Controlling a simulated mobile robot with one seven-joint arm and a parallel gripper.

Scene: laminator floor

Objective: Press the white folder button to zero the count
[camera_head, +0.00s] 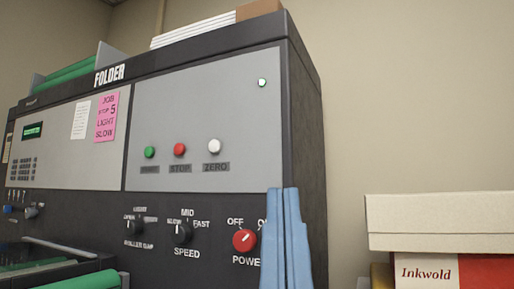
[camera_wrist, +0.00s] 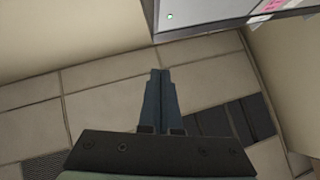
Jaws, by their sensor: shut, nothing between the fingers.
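The white button (camera_head: 214,146) is on the grey panel of the folder machine (camera_head: 308,130), above a label reading ZERO. To its left are the red STOP button (camera_head: 179,149) and a green button (camera_head: 150,152). My gripper (camera_head: 284,192) has its blue fingers shut and empty, pointing up in front of the machine's lower right corner. It is below and to the right of the white button and apart from it in the picture. In the wrist view my gripper (camera_wrist: 161,72) points over tiled floor, with a corner of the grey panel (camera_wrist: 200,18) at the top right.
The power knob (camera_head: 245,240) is just left of my fingers, with the speed knob (camera_head: 183,233) farther left. Boxes (camera_head: 440,222) stand at the right. A pink note (camera_head: 106,117) is on the left panel. Bare wall lies right of the machine.

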